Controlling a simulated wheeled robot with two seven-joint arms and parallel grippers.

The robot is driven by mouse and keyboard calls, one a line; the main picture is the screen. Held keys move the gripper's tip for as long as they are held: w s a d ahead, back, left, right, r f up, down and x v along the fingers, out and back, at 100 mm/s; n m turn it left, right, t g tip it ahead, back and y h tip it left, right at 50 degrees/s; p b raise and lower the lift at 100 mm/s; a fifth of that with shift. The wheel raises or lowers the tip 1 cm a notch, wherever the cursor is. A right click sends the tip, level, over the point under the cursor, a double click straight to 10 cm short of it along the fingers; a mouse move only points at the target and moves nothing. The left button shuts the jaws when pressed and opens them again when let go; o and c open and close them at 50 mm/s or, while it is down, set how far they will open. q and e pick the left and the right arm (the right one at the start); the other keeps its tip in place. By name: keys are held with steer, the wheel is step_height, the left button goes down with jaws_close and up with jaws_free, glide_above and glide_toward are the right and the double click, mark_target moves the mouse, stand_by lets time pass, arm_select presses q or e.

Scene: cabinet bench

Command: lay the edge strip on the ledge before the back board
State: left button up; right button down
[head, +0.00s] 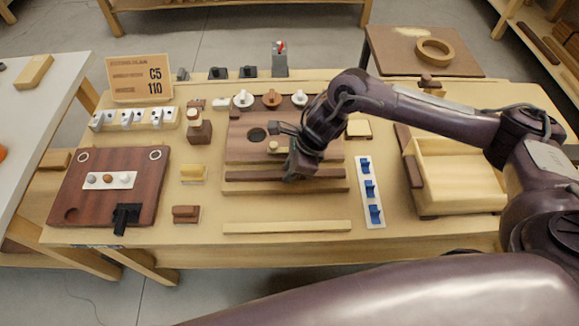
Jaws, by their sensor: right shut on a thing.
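The edge strip, a long dark brown bar (252,175), lies level across the front of the brown back board (246,151) in the middle of the bench. My right gripper (299,172) is shut on it right of its middle, and hides part of it. The ledge, a lighter brown step (265,187), shows just in front of and below the strip. I cannot tell whether the strip touches it or hovers slightly above. My left gripper is not in view.
A pale strip (287,227) lies near the bench's front edge. A white holder with blue clips (370,190) and an open wooden box (456,176) stand to the right. A dark red board (92,195) and small blocks (193,173) are at left.

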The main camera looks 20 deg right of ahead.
steer(key=shift+f, duration=0.1)
steer(key=c, duration=1.3)
jaws_free()
steer(key=shift+r, duration=0.2)
steer(key=b+v, duration=0.2)
steer(key=v, duration=1)
steer(key=shift+s+f, duration=0.1)
